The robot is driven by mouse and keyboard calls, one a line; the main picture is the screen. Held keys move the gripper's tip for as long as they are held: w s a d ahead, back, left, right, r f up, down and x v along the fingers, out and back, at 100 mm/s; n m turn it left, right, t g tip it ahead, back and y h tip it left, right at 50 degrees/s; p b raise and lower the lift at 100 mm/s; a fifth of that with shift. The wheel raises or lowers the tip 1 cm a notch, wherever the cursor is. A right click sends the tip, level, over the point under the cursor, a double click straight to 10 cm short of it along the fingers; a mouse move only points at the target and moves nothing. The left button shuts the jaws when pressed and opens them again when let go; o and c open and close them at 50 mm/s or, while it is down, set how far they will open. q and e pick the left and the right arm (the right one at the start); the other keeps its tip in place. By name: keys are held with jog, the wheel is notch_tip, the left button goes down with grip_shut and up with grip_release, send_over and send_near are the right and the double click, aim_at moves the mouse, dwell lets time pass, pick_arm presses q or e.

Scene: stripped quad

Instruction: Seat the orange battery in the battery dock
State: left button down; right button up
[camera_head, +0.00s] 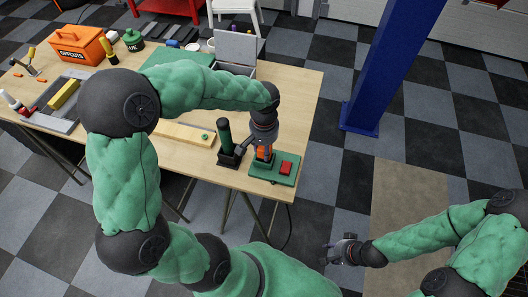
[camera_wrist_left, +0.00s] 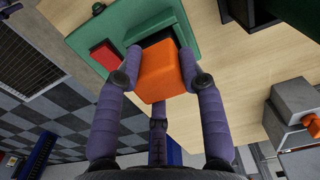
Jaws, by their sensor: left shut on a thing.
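The orange battery (camera_head: 264,154) is held upright between the fingers of my left gripper (camera_head: 263,147) over the green battery dock (camera_head: 259,173) at the table's front right corner. In the left wrist view, the left gripper (camera_wrist_left: 158,70) is shut on the orange battery (camera_wrist_left: 162,75). The battery dock (camera_wrist_left: 88,22) lies beyond it there, with a dark slot partly hidden behind the battery. I cannot tell whether the battery's lower end is inside the slot. My right gripper (camera_head: 338,251) is empty, well away from the table, its fingers apart.
A red block (camera_head: 286,167) sits on the dock's right side. A dark green cylinder on a black base (camera_head: 225,138) stands just left of the gripper. An open grey box (camera_head: 238,50) is behind. An orange toolbox (camera_head: 82,43) and a yellow block (camera_head: 63,94) are far left.

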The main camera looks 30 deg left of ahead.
pick_arm(q)
jog(key=shift+f, duration=1)
jog(key=shift+f+b, duration=0.15)
jog(key=shift+b, duration=0.15)
jog(key=c, duration=0.8)
grip_release()
jog(key=shift+o, duration=0.2)
jog(key=shift+r, duration=0.4)
notch_tip(320, 180, up, 12)
jog(key=p, duration=0.3)
jog(key=shift+f, duration=0.2)
